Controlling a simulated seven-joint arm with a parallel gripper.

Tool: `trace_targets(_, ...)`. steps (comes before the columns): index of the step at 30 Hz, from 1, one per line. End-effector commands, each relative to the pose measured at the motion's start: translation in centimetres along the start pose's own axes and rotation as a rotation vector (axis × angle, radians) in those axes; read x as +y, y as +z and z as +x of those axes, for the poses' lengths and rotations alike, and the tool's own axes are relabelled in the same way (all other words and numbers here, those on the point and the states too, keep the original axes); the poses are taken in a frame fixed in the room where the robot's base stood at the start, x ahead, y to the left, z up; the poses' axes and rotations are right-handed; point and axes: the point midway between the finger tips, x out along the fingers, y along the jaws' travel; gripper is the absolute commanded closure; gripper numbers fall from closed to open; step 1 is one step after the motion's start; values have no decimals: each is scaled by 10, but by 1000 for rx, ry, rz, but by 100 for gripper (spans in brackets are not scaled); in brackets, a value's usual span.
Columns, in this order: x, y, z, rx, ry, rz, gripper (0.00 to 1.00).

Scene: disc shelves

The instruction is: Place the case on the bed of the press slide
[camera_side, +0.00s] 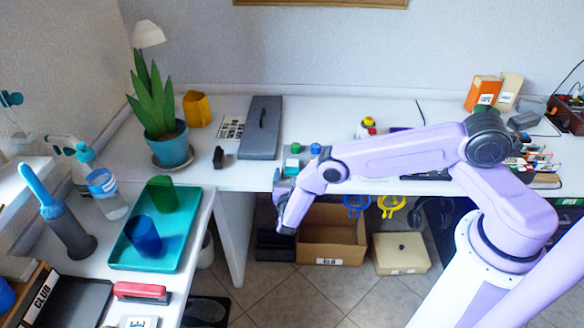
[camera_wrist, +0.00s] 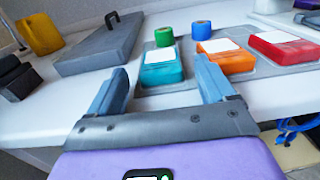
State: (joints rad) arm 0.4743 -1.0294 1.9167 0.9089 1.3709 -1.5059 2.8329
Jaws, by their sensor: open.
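Several flat cases with white labels lie on a grey mat (camera_wrist: 265,70) in the wrist view: a teal case (camera_wrist: 168,74), an orange case (camera_wrist: 232,64) and a red case (camera_wrist: 290,54). My gripper (camera_wrist: 163,84) is open and empty, its fingers framing the teal case from the near side, apparently without touching it. In the side view, my gripper (camera_side: 282,184) is at the front edge of the back table, and the arm hides most of the cases. A grey slab with a black handle (camera_side: 263,128) lies to the left; I cannot tell whether it is the press slide.
A green roll (camera_side: 295,148) and a blue roll (camera_side: 315,149) stand behind the cases. A small black object (camera_side: 218,157) and a potted plant (camera_side: 168,150) are farther left. A teal tray (camera_side: 190,252) holds two cups on the left table.

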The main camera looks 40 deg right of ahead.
Motion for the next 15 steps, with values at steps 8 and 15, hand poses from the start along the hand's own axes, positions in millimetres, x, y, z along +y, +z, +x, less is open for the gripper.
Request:
trace_targets(8,0,0,11,0,1,-1,17)
trace_targets(15,0,0,11,0,1,-1,63)
